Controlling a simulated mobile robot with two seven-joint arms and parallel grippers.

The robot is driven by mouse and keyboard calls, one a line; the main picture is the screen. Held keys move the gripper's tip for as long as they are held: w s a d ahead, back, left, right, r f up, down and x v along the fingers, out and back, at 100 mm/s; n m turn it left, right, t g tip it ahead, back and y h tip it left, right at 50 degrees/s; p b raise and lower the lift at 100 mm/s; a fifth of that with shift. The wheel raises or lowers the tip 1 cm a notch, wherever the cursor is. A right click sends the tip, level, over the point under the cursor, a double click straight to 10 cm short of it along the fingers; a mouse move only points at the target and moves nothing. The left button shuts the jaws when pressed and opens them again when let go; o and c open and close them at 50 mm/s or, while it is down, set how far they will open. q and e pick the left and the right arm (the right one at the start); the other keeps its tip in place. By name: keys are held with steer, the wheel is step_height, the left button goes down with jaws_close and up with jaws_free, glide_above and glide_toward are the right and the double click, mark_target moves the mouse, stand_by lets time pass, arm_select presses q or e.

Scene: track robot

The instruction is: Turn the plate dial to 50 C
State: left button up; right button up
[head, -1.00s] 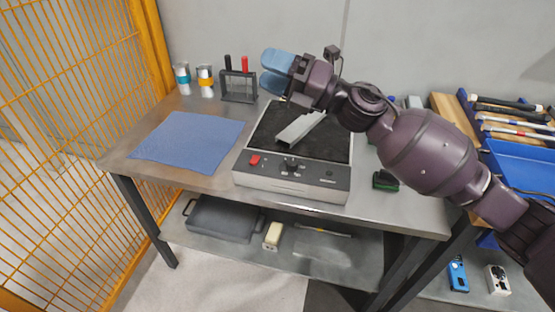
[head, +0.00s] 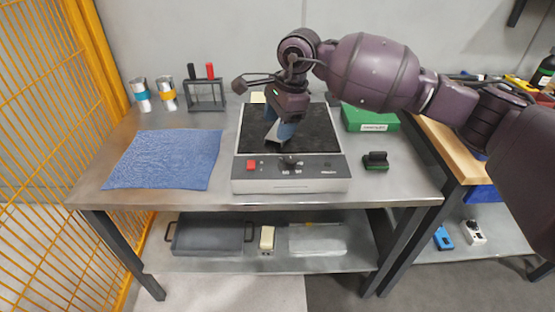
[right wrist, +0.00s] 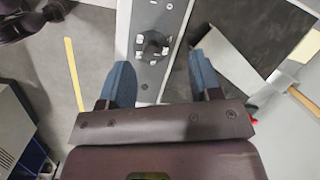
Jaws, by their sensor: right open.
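The hot plate (head: 305,184) stands on the bench with a black top and a grey front panel. Its dark dial (head: 290,161) sits mid-panel, beside a red switch (head: 251,165). My right gripper (head: 281,132) points down over the plate just behind the dial. In the right wrist view the dial (right wrist: 153,47) shows between and beyond the blue fingertips of the open right gripper (right wrist: 160,62), with gaps on both sides. The dial's scale is too small to read. A grey metal piece (right wrist: 222,62) lies on the black top beside one finger. My left gripper is out of view.
A blue cloth (head: 165,160) lies left of the plate. Two banded cans (head: 141,95) and a rack (head: 205,97) stand behind it. A green box (head: 370,118) and a small dark green-based object (head: 376,160) are on the right. The bench's front strip is clear.

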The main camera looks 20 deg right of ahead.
mark_target(291, 160)
steer(key=d+f, duration=0.1)
steer(key=f, duration=0.2)
steer(key=d+f+n+h+b, duration=0.1)
steer(key=f, duration=0.3)
steer(key=d+f+h+b, duration=0.1)
steer(key=f, duration=0.2)
steer(key=shift+s+d+f+n+g, duration=0.1)
steer(key=shift+s+f+n+g, duration=0.05)
steer(key=shift+s+n+g, duration=0.2)
steer(key=shift+w+f, duration=0.15)
steer(key=shift+f, duration=0.25)
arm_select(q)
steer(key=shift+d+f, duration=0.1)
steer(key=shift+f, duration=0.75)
arm_select(e)
steer(key=c, duration=0.9)
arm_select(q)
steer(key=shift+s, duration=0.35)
arm_select(e)
steer(key=shift+c, duration=0.2)
